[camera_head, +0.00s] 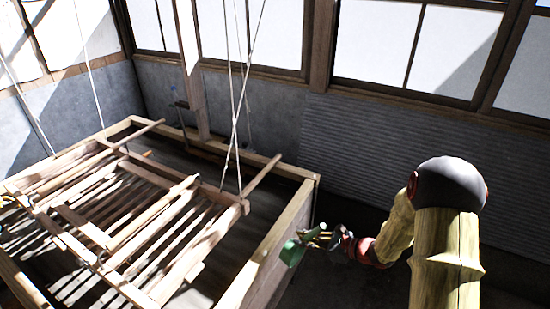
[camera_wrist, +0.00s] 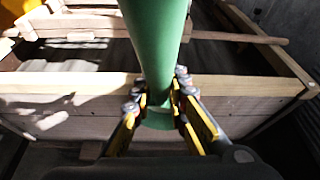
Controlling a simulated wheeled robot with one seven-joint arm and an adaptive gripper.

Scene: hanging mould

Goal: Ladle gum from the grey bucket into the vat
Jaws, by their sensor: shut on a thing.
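My gripper (camera_head: 318,238) is shut on a green ladle (camera_head: 293,251), just outside the right wall of the vat (camera_head: 258,262). In the wrist view the gripper (camera_wrist: 160,108) clasps the ladle's green cylinder (camera_wrist: 155,45) from both sides. The ladle's inside is hidden, so I cannot tell whether it holds gum. The wooden vat wall (camera_wrist: 70,125) runs behind the gripper in the wrist view. I cannot make out the grey bucket in either view.
A slatted wooden mould frame (camera_head: 190,228) hangs on ropes (camera_head: 237,100) over the vat. A wooden post (camera_head: 190,70) stands behind it. A corrugated wall (camera_head: 400,150) and windows close the back. Dark floor (camera_head: 340,290) lies right of the vat.

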